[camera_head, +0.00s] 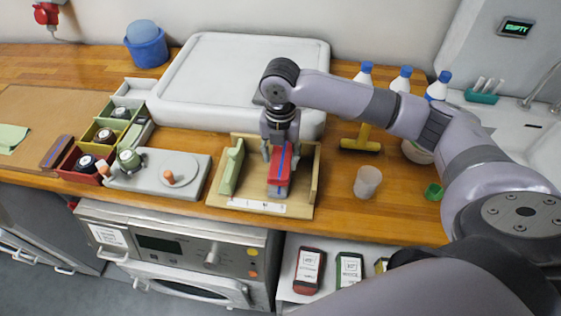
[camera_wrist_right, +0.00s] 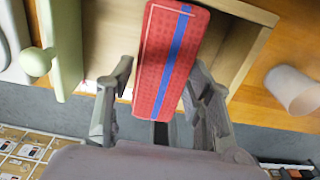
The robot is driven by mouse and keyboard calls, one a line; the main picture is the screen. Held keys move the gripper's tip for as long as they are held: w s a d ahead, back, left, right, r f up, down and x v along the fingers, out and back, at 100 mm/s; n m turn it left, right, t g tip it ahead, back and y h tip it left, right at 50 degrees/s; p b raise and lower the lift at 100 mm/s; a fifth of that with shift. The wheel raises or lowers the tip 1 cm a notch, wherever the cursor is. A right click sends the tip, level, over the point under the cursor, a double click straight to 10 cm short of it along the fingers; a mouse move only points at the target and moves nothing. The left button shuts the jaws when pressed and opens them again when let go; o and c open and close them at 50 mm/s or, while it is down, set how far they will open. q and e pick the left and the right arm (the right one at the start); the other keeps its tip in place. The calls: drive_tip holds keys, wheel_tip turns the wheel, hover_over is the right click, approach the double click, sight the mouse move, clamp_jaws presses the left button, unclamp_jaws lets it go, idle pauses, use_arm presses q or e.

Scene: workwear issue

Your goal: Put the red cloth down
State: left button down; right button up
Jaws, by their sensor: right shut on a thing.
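The red cloth (camera_head: 280,168) is a folded red block with a blue stripe along it. It is in the wooden tray (camera_head: 300,209), on the right of a green slotted piece (camera_head: 231,167). My right gripper (camera_head: 279,157) is above the tray, pointing down, and shut on the cloth. In the right wrist view the cloth (camera_wrist_right: 172,62) stands between the two fingers (camera_wrist_right: 158,105). Whether the cloth touches the tray floor I cannot tell. My left gripper is not in view.
A large white lidded box (camera_head: 235,70) stands behind the tray. A grey board with knobs (camera_head: 160,172) is to the left. A clear cup (camera_head: 367,182) and a yellow-handled tool (camera_head: 360,140) are to the right. The counter's front edge is close below the tray.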

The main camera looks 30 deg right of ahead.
sight(280, 157)
wheel_tip(280, 157, down, 3)
drive_tip(key=shift+r, duration=0.1)
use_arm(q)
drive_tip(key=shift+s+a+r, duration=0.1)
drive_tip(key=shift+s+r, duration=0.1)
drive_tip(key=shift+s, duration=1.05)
use_arm(e)
drive_tip(key=shift+f, duration=0.45)
drive_tip(key=o, duration=0.7)
drive_tip(key=shift+f, duration=0.15)
drive_tip(key=o, duration=0.4)
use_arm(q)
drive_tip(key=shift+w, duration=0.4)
use_arm(e)
drive_tip(key=shift+o, duration=0.3)
